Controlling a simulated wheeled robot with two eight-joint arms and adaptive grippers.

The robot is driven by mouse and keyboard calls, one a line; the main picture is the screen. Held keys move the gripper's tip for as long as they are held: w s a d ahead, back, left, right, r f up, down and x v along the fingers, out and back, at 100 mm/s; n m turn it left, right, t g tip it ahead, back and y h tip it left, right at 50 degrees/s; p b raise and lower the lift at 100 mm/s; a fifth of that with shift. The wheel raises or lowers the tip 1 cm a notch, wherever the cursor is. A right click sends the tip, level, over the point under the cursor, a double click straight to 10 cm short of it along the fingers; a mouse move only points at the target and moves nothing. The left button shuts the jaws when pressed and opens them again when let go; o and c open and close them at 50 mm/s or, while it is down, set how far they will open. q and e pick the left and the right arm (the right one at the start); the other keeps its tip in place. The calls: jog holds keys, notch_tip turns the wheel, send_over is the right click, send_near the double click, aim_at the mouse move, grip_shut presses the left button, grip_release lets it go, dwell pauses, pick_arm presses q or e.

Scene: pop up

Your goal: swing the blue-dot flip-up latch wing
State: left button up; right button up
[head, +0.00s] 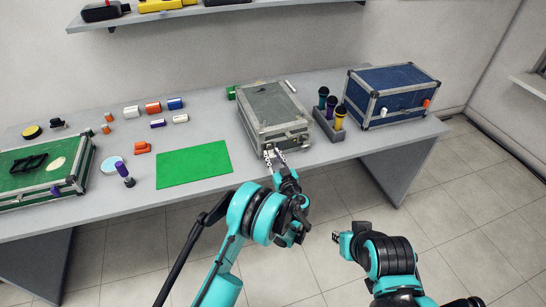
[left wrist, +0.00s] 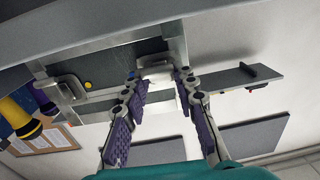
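The grey case (head: 272,107) stands closed on the table in the head view, with metal-edged sides and latches on its front. In the left wrist view a silver latch (left wrist: 155,68) lies between my left gripper's fingertips. My left gripper (head: 275,156) is open at the case's front; its purple-padded fingers (left wrist: 157,75) show on both sides of that latch, with no clear grip. A second latch (left wrist: 68,85) is to the left, beside a yellow dot (left wrist: 87,84).
A holder with flashlights (head: 331,120) stands close right of the grey case, then a blue case (head: 388,95). A green mat (head: 193,165) lies left, with several small blocks behind it. A green case (head: 42,170) is at the far left. A shelf (head: 160,15) hangs above.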

pick_arm(q)
grip_shut()
jog(key=g+p, duration=0.1)
jog(key=p, duration=0.1)
jog(key=r+g+h+p, duration=0.1)
jog(key=g, duration=0.1)
jog(key=shift+s+r+p, duration=0.1)
jog(key=shift+r+p, duration=0.15)
jog(key=shift+p, duration=0.15)
jog(key=g+p, duration=0.1)
jog(key=g, duration=0.1)
jog(key=g+h+p, duration=0.1)
jog(key=g+p, duration=0.1)
jog(key=shift+r, duration=0.35)
jog(key=shift+g+h+p, duration=0.35)
jog(key=shift+g+h, duration=0.05)
jog(key=shift+g, duration=0.6)
dwell(0.8)
